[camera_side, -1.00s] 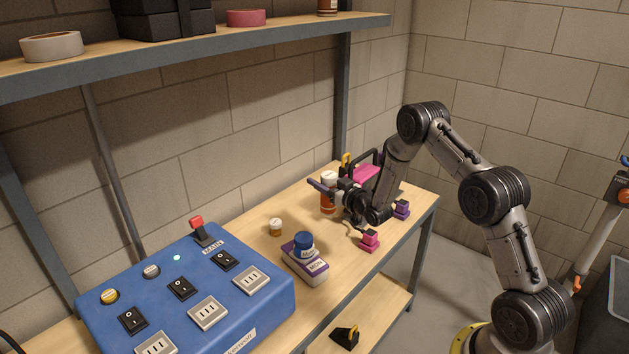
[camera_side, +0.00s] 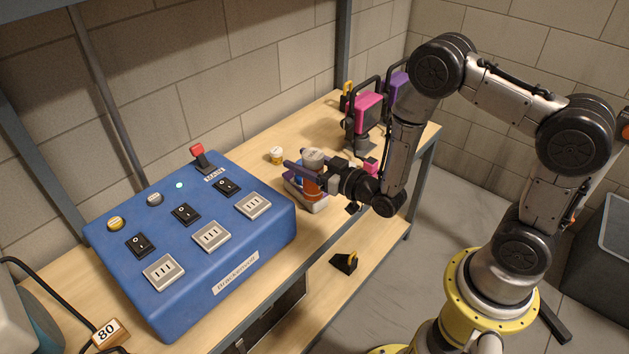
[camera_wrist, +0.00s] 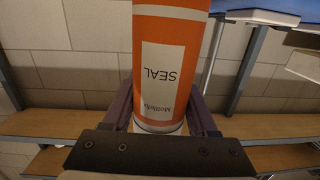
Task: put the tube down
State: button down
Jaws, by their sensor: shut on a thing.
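The tube (camera_side: 312,184) is orange with a pale cap, and my gripper (camera_side: 308,172) is shut on it in the side view. In the wrist view the orange tube (camera_wrist: 205,60) stands between the two dark purple fingers of my gripper (camera_wrist: 162,112). Its white label reads SEAL, upside down in that picture.
A blue switch box (camera_side: 190,235) with a red lever fills the bench's left part. A small jar (camera_side: 276,155) stands behind the tube. Pink (camera_side: 368,112) and purple devices stand at the far right end.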

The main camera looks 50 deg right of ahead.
jog(key=s+f+h, duration=0.1)
jog(key=s+f, duration=0.5)
jog(key=shift+s+d, duration=0.35)
jog(key=shift+s, duration=0.05)
dwell(0.5)
